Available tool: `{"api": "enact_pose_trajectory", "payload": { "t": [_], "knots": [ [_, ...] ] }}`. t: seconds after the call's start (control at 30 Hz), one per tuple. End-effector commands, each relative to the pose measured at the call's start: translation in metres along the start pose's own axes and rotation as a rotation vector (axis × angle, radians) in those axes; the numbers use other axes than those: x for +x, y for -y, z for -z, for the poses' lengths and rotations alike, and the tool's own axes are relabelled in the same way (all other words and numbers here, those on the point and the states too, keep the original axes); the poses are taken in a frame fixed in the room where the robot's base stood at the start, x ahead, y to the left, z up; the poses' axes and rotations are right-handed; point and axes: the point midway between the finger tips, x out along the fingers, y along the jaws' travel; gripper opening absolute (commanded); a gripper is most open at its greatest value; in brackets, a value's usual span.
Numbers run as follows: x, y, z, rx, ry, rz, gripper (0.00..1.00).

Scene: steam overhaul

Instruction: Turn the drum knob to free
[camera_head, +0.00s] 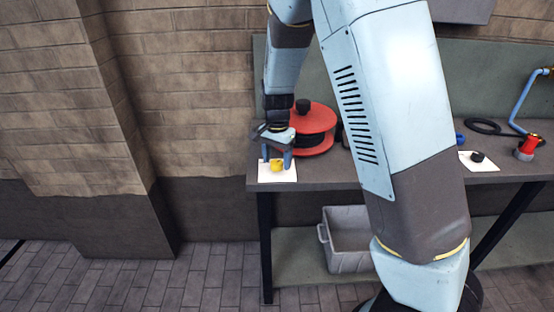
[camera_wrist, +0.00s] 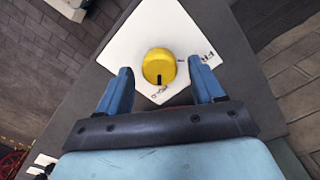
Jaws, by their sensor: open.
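A yellow round knob (camera_wrist: 159,66) sits on a white plate (camera_wrist: 148,30) at the bench's left front corner; the head view also shows the knob (camera_head: 277,165). A black mark on the knob points down in the wrist view, towards a small printed label. My gripper (camera_head: 276,159) points down over the plate. In the wrist view its blue fingers (camera_wrist: 161,68) are open, one to each side of the knob with gaps. I cannot tell how far above the plate the fingertips are.
A red drum (camera_head: 314,118) with a black knob on top stands just behind my gripper. A white card with a black knob (camera_head: 477,157), a red fitting (camera_head: 528,148) and a black ring (camera_head: 484,126) lie right. A grey bin (camera_head: 348,240) sits underneath.

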Motion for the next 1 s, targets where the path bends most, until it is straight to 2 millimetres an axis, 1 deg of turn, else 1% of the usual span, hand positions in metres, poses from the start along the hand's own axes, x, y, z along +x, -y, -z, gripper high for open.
{"api": "enact_pose_trajectory", "payload": {
  "t": [0.1, 0.37, 0.9, 0.97, 1.0],
  "knots": [
    [0.0044, -0.0001, 0.0, -0.001, 0.0, -0.001, 0.67],
    [0.0049, 0.0002, -0.0002, -0.002, 0.0, 0.0, 0.67],
    [0.0047, 0.0006, -0.0006, -0.002, 0.0, 0.0, 0.17],
    [0.0046, 0.0007, -0.0007, -0.002, 0.0, 0.001, 0.11],
    [0.0046, 0.0007, -0.0007, -0.002, 0.0, 0.001, 0.11]
  ]
}}
